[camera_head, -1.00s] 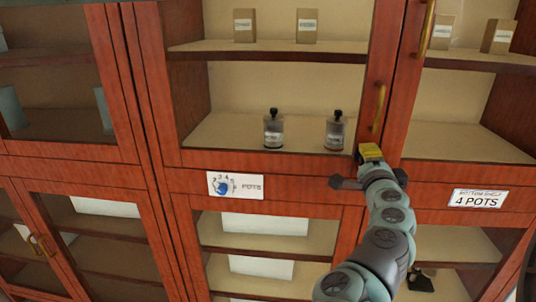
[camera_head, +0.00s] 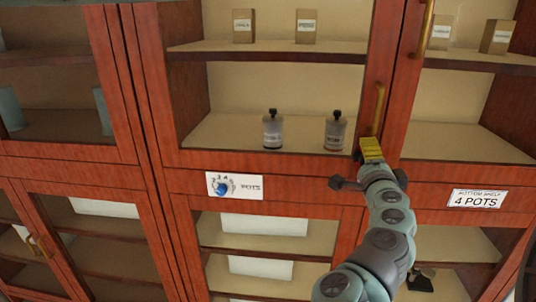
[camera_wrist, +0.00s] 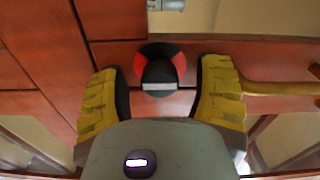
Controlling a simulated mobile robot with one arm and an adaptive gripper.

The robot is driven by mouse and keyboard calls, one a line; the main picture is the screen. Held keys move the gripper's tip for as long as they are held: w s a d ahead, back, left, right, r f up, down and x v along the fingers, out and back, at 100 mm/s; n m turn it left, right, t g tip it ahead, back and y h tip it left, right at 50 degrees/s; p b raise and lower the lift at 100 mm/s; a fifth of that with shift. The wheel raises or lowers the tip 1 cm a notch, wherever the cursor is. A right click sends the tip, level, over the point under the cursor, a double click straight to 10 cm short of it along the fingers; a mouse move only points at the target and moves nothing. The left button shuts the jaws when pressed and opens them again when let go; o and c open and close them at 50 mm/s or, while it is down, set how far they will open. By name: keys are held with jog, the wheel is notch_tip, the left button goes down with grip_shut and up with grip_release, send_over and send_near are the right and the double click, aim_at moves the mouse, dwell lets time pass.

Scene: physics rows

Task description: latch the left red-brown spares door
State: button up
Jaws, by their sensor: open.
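The left red-brown door (camera_head: 275,160) has a wooden frame around a glass pane and looks flush or nearly so with its surround; I cannot tell if a small gap is there. Its brass handle (camera_head: 378,108) stands upright near its right edge and shows at the right in the wrist view (camera_wrist: 280,88). My gripper (camera_head: 370,148) is at the door's lower right corner, below the handle. In the wrist view my open yellow fingers (camera_wrist: 160,78) stand either side of a black knob (camera_wrist: 158,72) with a pale stripe, on a red and black disc (camera_wrist: 140,59). The head view hides the knob.
Right of it is another door with a brass handle (camera_head: 425,28). Lower glass cupboards sit below, with a "POTS" label (camera_head: 235,186) and a "4 POTS" label (camera_head: 478,199). Bottles (camera_head: 273,130) and small boxes (camera_head: 243,27) stand on shelves behind the left pane.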

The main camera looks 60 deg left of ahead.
jog(key=v, duration=0.7)
jog(key=shift+s, duration=0.2)
dwell(0.4)
